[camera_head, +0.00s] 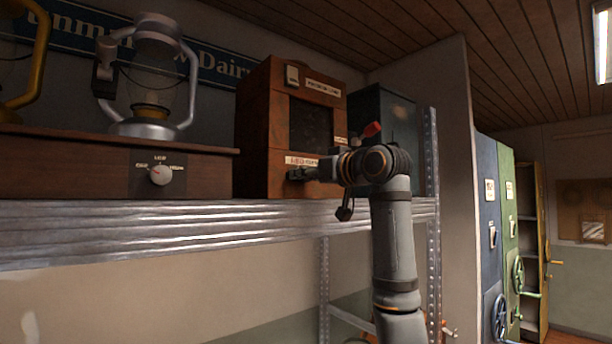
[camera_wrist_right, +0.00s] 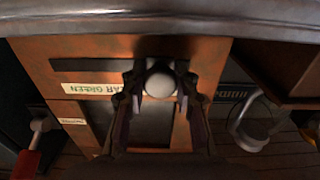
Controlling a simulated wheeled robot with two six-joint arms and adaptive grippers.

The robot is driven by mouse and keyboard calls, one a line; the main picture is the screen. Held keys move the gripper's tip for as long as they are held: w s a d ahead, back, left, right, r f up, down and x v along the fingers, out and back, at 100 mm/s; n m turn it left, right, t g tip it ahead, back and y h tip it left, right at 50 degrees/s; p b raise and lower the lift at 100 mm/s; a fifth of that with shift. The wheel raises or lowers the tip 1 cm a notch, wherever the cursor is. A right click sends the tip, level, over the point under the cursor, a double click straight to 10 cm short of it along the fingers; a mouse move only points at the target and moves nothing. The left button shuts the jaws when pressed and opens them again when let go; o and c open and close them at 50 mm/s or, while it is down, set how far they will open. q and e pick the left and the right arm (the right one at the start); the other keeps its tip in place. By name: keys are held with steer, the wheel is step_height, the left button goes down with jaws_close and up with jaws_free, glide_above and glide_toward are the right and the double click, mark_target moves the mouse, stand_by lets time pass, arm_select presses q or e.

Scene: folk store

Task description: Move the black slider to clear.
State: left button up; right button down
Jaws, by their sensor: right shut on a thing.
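The wooden box (camera_head: 268,130) with a dark window stands on the metal shelf. Its front carries a pale lettered label (camera_head: 300,161), which shows partly covered in the right wrist view (camera_wrist_right: 85,91). A dark slot (camera_wrist_right: 82,66) runs beside this label. My right gripper (camera_head: 300,174) is at the lower front of the box. In the wrist view its fingers are closed around a round, pale-looking knob (camera_wrist_right: 161,84) at the slot, which appears to be the slider's handle. The fingers hide part of the label, so I cannot read the slider's exact setting. My left gripper is not in view.
A silver lantern (camera_head: 150,128) stands on a wooden base with a dial (camera_head: 160,175), left of the box. A dark green box (camera_head: 400,115) and a red-tipped lever (camera_head: 372,129) are close on the right. The metal shelf edge (camera_head: 200,230) runs below the gripper.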

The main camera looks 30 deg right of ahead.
steer(key=d+p, duration=0.1)
steer(key=d, duration=0.4)
steer(key=shift+w+r, duration=0.1)
steer(key=shift+w, duration=0.05)
steer(key=shift+d, duration=0.25)
steer(key=shift+a, duration=0.2)
steer(key=c, duration=1.1)
jaws_free()
steer(key=shift+a, duration=0.15)
steer(key=shift+c, duration=0.2)
steer(key=shift+o, duration=0.6)
